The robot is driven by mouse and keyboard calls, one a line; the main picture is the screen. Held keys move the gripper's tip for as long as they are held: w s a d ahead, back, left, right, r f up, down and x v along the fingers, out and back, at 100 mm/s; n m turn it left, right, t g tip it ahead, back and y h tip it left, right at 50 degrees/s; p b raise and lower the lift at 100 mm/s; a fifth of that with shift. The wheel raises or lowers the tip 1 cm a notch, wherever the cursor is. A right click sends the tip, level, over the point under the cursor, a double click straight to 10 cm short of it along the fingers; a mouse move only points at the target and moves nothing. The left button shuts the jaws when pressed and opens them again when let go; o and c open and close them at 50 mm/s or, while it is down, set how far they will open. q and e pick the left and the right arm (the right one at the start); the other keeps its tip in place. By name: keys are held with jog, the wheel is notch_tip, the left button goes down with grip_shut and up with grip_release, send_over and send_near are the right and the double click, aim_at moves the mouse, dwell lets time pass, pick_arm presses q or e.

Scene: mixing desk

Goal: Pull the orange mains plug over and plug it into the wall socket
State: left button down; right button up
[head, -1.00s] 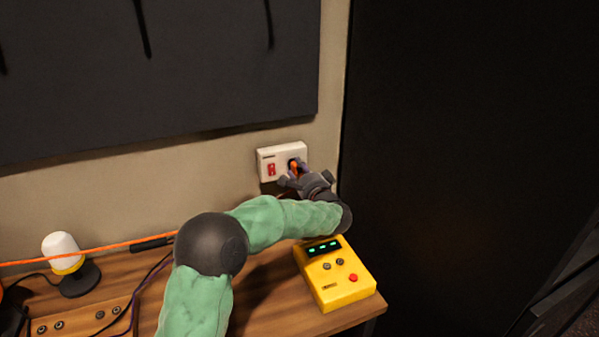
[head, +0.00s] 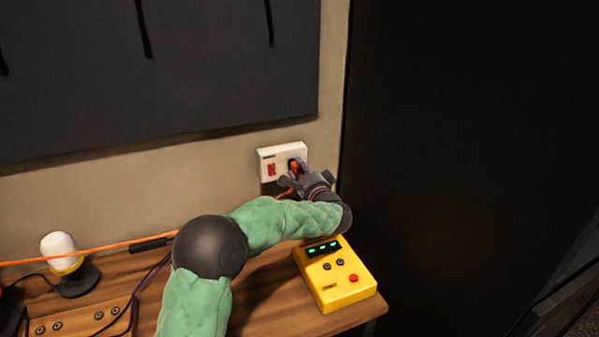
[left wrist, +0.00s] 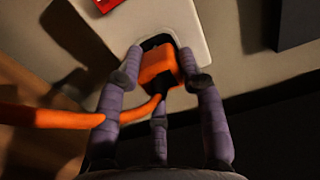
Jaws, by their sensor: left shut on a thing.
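The white wall socket (head: 268,152) is on the wall in the head view, with a red switch at its left and a dark recess at its right. My left gripper (head: 297,176) is at the recess, its fingers shut around the orange mains plug (head: 294,165). In the left wrist view the plug (left wrist: 158,66) sits between the purple fingers, its front at or in the recess of the socket plate (left wrist: 182,18). How deep it sits is hidden. Its orange cable (left wrist: 45,118) leads off left. My right gripper is not in view.
A yellow box (head: 335,277) with a green display and buttons stands on the wooden desk (head: 270,315) below my left forearm. A dark panel (head: 460,150) stands close at right.

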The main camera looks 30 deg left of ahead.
pick_arm(q)
jog(key=shift+w+a, duration=0.4)
jog(key=shift+a, duration=0.05)
dwell(0.8)
jog(key=c, duration=0.7)
grip_release()
jog(key=v, duration=1.2)
